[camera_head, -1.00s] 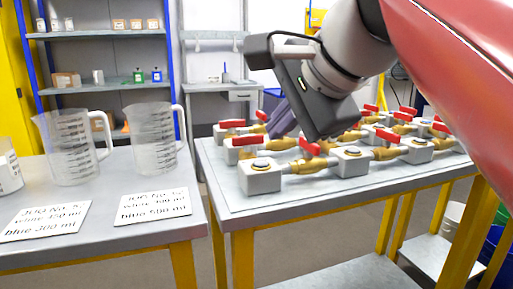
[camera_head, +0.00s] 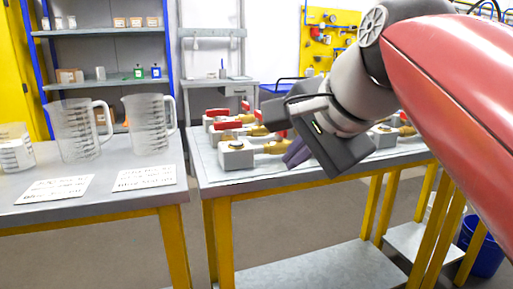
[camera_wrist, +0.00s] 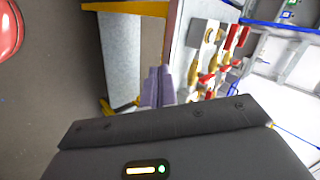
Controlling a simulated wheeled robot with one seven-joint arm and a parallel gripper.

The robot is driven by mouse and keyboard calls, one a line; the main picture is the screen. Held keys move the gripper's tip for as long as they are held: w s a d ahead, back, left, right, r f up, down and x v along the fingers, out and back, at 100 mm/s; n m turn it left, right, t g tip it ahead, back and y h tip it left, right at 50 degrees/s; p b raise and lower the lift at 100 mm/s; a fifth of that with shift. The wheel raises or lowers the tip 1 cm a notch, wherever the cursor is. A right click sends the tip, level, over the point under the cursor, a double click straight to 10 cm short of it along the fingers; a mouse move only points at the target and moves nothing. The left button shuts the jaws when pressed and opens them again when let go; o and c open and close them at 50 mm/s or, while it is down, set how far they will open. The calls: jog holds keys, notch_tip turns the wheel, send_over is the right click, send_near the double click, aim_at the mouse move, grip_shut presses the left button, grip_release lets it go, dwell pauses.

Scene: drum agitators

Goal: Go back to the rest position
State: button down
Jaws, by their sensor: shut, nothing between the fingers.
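My gripper (camera_head: 297,152) is at the end of my arm, in front of the valve table in the head view. Its purple fingers are partly hidden behind the dark gripper body. In the wrist view the two purple fingers (camera_wrist: 157,86) lie side by side, shut, with nothing between them. The grey valve table (camera_head: 240,181) carries several brass valves on pale blocks with red handles, such as the front-left valve (camera_head: 236,153). The valves also show in the wrist view (camera_wrist: 215,65). The gripper appears apart from them, and it hides some of them in the head view.
A second grey table (camera_head: 100,201) on the left holds clear measuring jugs (camera_head: 150,124) and two printed cards (camera_head: 145,177). Shelves (camera_head: 105,88) stand behind. A blue bucket (camera_head: 487,250) is on the floor at right. A floor gap separates the two tables.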

jog(key=s+d+f+n+h, duration=0.1)
jog(key=s+d+f+n, duration=0.2)
jog(key=f, duration=0.6)
jog(key=s+d+f+n+g+h, duration=0.1)
jog(key=s+d+f+n, duration=0.2)
jog(key=f, duration=0.6)
jog(key=s+d+f+n+g+h, duration=0.1)
jog(key=s+d+f+n+h, duration=0.1)
jog(key=f, duration=0.8)
jog(key=shift+s+d+n, duration=0.45)
jog(key=shift+d+n, duration=0.4)
jog(key=shift+n, duration=0.15)
jog(key=shift+f, duration=0.1)
